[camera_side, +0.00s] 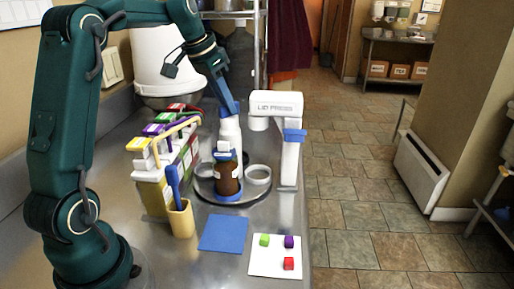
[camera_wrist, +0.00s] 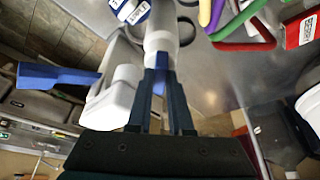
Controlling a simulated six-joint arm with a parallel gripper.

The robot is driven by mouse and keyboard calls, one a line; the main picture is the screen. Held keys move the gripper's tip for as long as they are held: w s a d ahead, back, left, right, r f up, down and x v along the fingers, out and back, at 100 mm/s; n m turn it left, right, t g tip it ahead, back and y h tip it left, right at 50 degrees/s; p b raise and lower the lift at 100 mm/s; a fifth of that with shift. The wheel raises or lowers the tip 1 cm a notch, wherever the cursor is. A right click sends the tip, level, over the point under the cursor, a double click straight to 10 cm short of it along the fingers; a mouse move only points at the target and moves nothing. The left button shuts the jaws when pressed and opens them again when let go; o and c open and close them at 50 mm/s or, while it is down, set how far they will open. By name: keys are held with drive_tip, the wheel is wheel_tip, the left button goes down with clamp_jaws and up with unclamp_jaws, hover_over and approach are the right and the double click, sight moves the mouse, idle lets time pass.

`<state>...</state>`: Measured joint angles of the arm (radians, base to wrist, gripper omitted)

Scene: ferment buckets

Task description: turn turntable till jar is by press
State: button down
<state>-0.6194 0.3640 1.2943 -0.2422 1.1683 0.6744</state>
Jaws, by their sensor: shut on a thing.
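The turntable (camera_side: 205,190) is a dark round plate on the steel counter. The brown jar (camera_side: 228,182) stands upright at its front, with a white label and blue at its top and base. The white lid press (camera_side: 289,150), with a blue handle, stands to the right of the jar, apart from it. My gripper (camera_side: 230,108) is above the turntable, behind the jar. It is shut on the blue top of a white post (camera_side: 230,132). In the wrist view the post (camera_wrist: 161,32) runs away from my fingers (camera_wrist: 160,75). Its base is hidden behind the jar.
Empty ring holders (camera_side: 258,175) sit on the turntable. A box rack with colored tops (camera_side: 150,190) and a tan cup (camera_side: 181,220) stand close at left. A blue mat (camera_side: 223,233) and a white card with colored cubes (camera_side: 262,265) lie in front. The counter's right edge is near the press.

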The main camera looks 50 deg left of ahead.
drive_tip(key=shift+n+y, duration=0.3)
drive_tip(key=shift+n, duration=0.4)
drive_tip(key=shift+r+n+y, duration=0.1)
drive_tip(key=shift+n+y, duration=0.4)
drive_tip(key=shift+n, duration=0.9)
drive_tip(key=shift+w+d+n+g+y, duration=0.1)
drive_tip(key=shift+n+g+y, duration=0.25)
drive_tip(key=shift+n, duration=0.85)
drive_tip(key=shift+w+d+n+g+y, duration=0.1)
drive_tip(key=shift+n+g+y, duration=0.25)
drive_tip(key=shift+n, duration=0.85)
drive_tip(key=shift+n+g+y, duration=0.6)
drive_tip(key=shift+n, duration=1.8)
drive_tip(key=shift+w+n+g, duration=0.1)
drive_tip(key=shift+n+g, duration=0.5)
drive_tip(key=shift+n, duration=0.9)
drive_tip(key=shift+n+g, duration=0.3)
drive_tip(key=shift+n, duration=0.3)
drive_tip(key=c, duration=0.8)
unclamp_jaws()
